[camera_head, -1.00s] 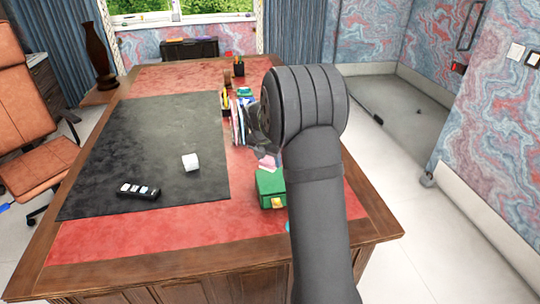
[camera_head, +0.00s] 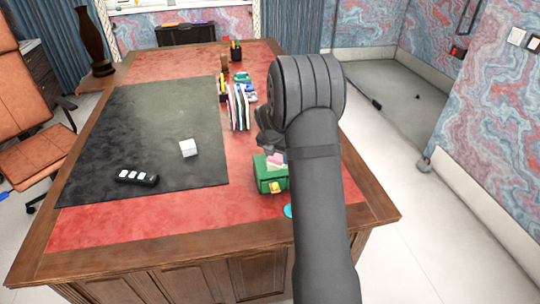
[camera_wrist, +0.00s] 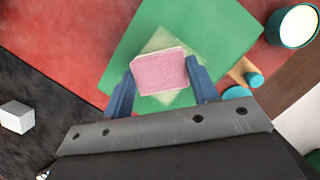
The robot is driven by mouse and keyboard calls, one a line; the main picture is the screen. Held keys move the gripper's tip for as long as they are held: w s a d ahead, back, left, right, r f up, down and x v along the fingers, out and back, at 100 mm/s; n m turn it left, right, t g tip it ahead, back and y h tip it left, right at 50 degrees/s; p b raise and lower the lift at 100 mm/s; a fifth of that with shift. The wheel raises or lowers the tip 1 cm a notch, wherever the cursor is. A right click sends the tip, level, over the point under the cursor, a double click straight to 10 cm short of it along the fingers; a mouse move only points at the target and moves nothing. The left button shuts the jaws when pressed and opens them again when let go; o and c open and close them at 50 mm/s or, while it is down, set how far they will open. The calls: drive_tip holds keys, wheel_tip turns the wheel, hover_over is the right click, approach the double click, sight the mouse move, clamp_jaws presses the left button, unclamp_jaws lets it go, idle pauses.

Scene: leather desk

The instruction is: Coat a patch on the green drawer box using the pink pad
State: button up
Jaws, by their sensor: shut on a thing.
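The green drawer box (camera_head: 266,183) sits on the red leather near the desk's right side, a yellow pull on its front. In the wrist view, its green top (camera_wrist: 225,40) fills the middle. My gripper (camera_wrist: 160,76) is shut on the pink pad (camera_wrist: 160,72), one blue finger on each side. The pad is over the box top; whether it touches is hard to tell. A pale, translucent patch (camera_wrist: 160,43) shows on the green around and beneath the pad. The pad also shows in the head view (camera_head: 276,158), below my gripper, which my arm partly hides.
A white-topped teal round container (camera_wrist: 293,25) stands beside the box. Upright folders (camera_head: 238,108) and a pen holder stand behind it. The front red strip is mostly clear.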

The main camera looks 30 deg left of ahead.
sight(268, 159)
drive_tip(key=shift+w+d, duration=2.75)
drive_tip(key=shift+s+a, duration=4)
drive_tip(key=shift+w+a+f, duration=0.1)
drive_tip(key=shift+w+a, duration=0.05)
drive_tip(key=shift+a, duration=0.1)
drive_tip(key=shift+w+d, duration=0.1)
drive_tip(key=shift+w, duration=0.25)
drive_tip(key=shift+w+d, duration=3.7)
drive_tip(key=shift+d, duration=0.05)
drive_tip(key=shift+s+a, duration=3.8)
drive_tip(key=shift+s, duration=0.05)
drive_tip(key=shift+s+a+r, duration=0.1)
drive_tip(key=shift+a+r, duration=0.05)
drive_tip(key=shift+r, duration=0.05)
wheel_tip(268, 159, up, 8)
